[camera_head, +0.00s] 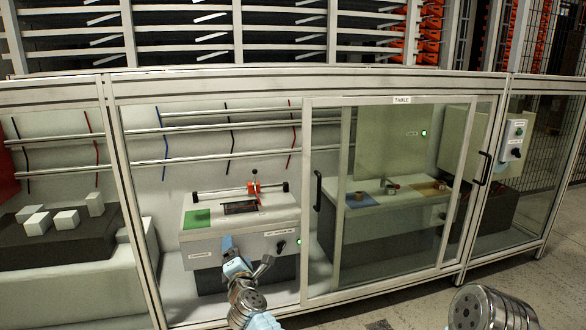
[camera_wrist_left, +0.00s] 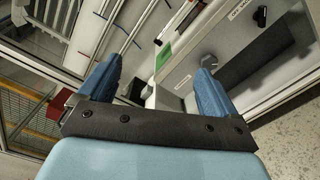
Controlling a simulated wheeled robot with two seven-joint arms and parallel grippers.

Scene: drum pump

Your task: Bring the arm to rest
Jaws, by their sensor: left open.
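My left gripper (camera_head: 246,256) reaches up from the bottom of the head view, in front of the white bench unit (camera_head: 268,218) inside the framed enclosure. In the left wrist view its two blue fingers stand wide apart, with a clear gap (camera_wrist_left: 158,82) and nothing between them. A dark knob or handle on the bench side shows beyond the fingers in the wrist view. Whether a finger touches the bench cannot be told. A grey rounded link of my other arm (camera_head: 490,310) shows at the bottom right; its gripper is out of view.
The bench carries a green pad (camera_head: 197,218) and a red-topped fixture (camera_head: 254,187). A glass sliding door (camera_head: 400,102) with a dark handle stands right of the gripper. White blocks (camera_head: 66,219) lie on a dark stand at the left. Open floor (camera_head: 395,316) shows at front right.

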